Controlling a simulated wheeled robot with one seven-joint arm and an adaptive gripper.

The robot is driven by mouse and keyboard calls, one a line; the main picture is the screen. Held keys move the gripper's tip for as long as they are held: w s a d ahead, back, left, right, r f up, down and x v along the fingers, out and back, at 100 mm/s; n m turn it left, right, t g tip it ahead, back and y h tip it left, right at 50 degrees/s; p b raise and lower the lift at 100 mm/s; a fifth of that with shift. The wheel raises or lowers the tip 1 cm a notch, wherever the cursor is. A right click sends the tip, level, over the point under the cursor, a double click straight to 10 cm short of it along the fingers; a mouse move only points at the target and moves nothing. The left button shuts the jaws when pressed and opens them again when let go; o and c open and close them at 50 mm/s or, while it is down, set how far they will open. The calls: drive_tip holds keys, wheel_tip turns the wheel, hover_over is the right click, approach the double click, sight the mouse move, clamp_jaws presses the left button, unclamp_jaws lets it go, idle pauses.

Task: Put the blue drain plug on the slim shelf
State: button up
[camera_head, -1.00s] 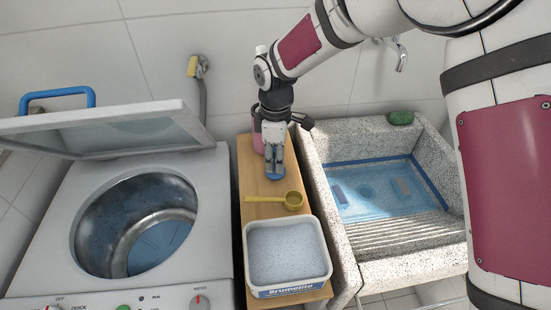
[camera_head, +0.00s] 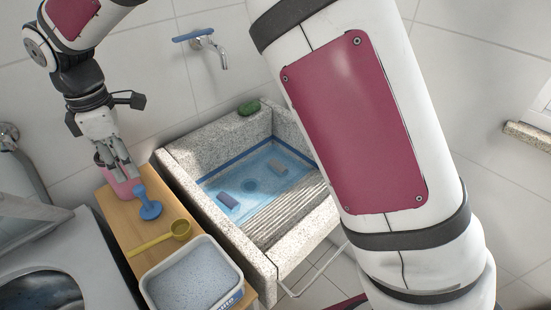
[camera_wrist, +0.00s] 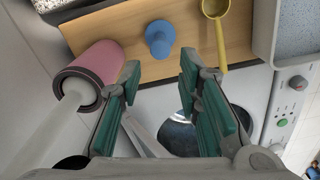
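The blue drain plug (camera_head: 149,204) stands upright on the narrow wooden shelf (camera_head: 123,220) between the washing machine and the sink. My gripper (camera_head: 128,173) is above and slightly behind it, apart from it. In the wrist view the plug (camera_wrist: 160,38) shows beyond the fingertips, on bare wood (camera_wrist: 105,30). My gripper (camera_wrist: 158,65) is open there, with nothing between its green-padded fingers.
A pink container (camera_wrist: 98,63) stands close beside the plug. A yellow scoop (camera_head: 178,231) and a tub of powder (camera_head: 192,275) are nearer on the shelf. The stone sink (camera_head: 225,237) is to the right, the washing machine (camera_head: 70,245) to the left.

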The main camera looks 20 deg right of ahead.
drive_tip(key=s+d+r+m+t, duration=0.1)
drive_tip(key=s+d+r+m, duration=0.2)
drive_tip(key=d, duration=0.4)
drive_tip(key=s+d+r+m, duration=0.2)
drive_tip(key=d+r+m, duration=0.1)
drive_tip(key=d+r, duration=0.3)
drive_tip(key=s+d+r+m+t, duration=0.1)
drive_tip(key=s+d+r+m, duration=0.15)
drive_tip(key=d, duration=0.55)
drive_tip(key=s+d+f+m+t, duration=0.1)
drive_tip(key=s+d+f+m, duration=0.1)
drive_tip(key=s+d+m, duration=0.9)
drive_tip(key=s+d, duration=0.3)
drive_tip(key=s, duration=0.3)
drive_tip(key=shift+s+m+t, duration=0.3)
drive_tip(key=shift+s+m, duration=0.05)
wheel_tip(320, 180, up, 3)
drive_tip(key=shift+t+p, duration=0.3)
drive_tip(key=shift+p, duration=0.9)
